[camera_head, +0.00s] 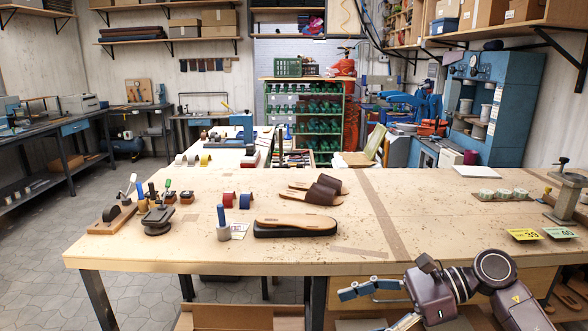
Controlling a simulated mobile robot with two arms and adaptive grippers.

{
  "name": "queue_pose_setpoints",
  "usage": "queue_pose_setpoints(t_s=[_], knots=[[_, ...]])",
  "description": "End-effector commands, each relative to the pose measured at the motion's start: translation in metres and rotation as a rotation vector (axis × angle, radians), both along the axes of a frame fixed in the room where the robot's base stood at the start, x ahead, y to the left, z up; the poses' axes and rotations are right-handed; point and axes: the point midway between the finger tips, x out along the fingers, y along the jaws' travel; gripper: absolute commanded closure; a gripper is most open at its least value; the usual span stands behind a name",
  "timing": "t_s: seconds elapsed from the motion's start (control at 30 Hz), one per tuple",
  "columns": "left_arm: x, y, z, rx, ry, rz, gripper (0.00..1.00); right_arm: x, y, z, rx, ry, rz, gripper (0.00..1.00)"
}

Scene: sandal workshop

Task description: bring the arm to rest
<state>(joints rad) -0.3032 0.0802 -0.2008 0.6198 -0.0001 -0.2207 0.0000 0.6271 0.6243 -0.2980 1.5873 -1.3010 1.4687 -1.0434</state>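My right arm comes in from the lower right, bent in front of the workbench (180,225). Its gripper (364,310) points left, just below the bench's front edge. One blue-tipped finger shows at the top and another at the picture's bottom edge, with a gap between them. The gripper looks open and nothing shows between the fingers. It appears apart from the bench. My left gripper is not in view.
On the bench lie a black-soled sandal base (295,226), brown sandal uppers (322,190), a blue-handled tool (222,224) and a dark metal tool (158,219). A press (566,196) and yellow card (524,235) are at right. The bench's front middle is clear.

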Motion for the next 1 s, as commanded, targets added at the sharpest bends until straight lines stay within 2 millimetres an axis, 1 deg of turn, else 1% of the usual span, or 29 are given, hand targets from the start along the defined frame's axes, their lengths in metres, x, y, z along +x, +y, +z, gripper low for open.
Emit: queue_pose_setpoints(t_s=[0.03,0.17,0.27,0.37,0.47,0.57,0.67,0.77,0.8,0.87,0.9,0.97,1.0], knots=[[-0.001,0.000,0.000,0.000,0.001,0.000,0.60,0.000,0.000,0.000,0.001,0.002,-0.001,0.29],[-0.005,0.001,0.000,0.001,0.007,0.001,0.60,0.010,0.008,-0.006,0.109,0.106,-0.067,0.29],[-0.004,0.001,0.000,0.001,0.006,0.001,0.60,0.019,0.012,-0.010,0.195,0.189,-0.122,0.29],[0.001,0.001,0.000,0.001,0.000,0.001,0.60,0.031,0.014,-0.017,0.291,0.292,-0.192,0.29],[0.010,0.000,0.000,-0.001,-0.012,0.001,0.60,0.046,0.013,-0.030,0.409,0.426,-0.281,0.29],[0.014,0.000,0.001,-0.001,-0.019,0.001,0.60,0.064,0.007,-0.050,0.544,0.588,-0.394,0.29],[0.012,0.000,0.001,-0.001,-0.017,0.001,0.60,0.084,-0.006,-0.085,0.697,0.786,-0.539,0.29],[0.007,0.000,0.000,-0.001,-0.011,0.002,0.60,0.100,-0.027,-0.135,0.856,1.003,-0.707,0.29],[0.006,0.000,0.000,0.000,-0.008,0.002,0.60,0.104,-0.037,-0.161,0.922,1.096,-0.781,0.29],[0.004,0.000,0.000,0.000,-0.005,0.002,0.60,0.105,-0.053,-0.203,1.019,1.235,-0.899,0.29],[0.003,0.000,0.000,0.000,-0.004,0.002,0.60,0.102,-0.064,-0.232,1.076,1.320,-0.977,0.29],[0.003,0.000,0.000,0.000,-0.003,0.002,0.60,0.094,-0.079,-0.275,1.158,1.437,-1.090,0.29],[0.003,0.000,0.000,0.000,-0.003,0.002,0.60,0.086,-0.087,-0.303,1.207,1.509,-1.164,0.29]])
